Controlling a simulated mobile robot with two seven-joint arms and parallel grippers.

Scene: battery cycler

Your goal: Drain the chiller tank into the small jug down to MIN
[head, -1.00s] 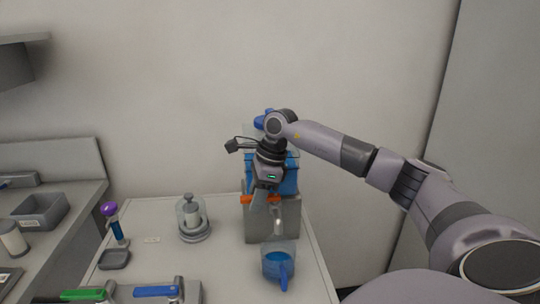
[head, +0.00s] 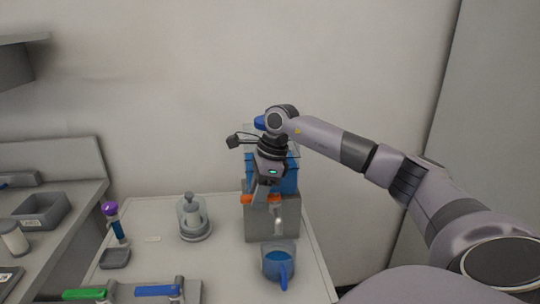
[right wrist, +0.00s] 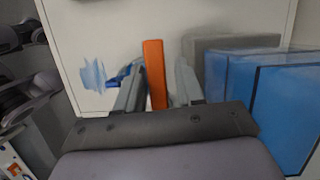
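The chiller (head: 272,222) stands at the back of the table, a grey base with a blue tank (head: 288,176) on top, partly hidden by my right arm. An orange valve handle (head: 247,199) is on its front, above a pale spout (head: 278,224). The small clear jug (head: 278,262) stands below in front, with blue liquid inside and a blue handle towards me. My right gripper (head: 261,200) is at the orange handle. In the right wrist view the handle (right wrist: 155,75) stands between the open fingers (right wrist: 160,85), with a gap on the right side. The liquid level in the tank is unreadable.
A glass vessel (head: 193,219) on a grey base stands left of the chiller. A purple-capped tube (head: 114,222), a small grey tray (head: 115,257), and green (head: 84,294) and blue (head: 158,291) handled items lie left and in front. A side counter is at far left.

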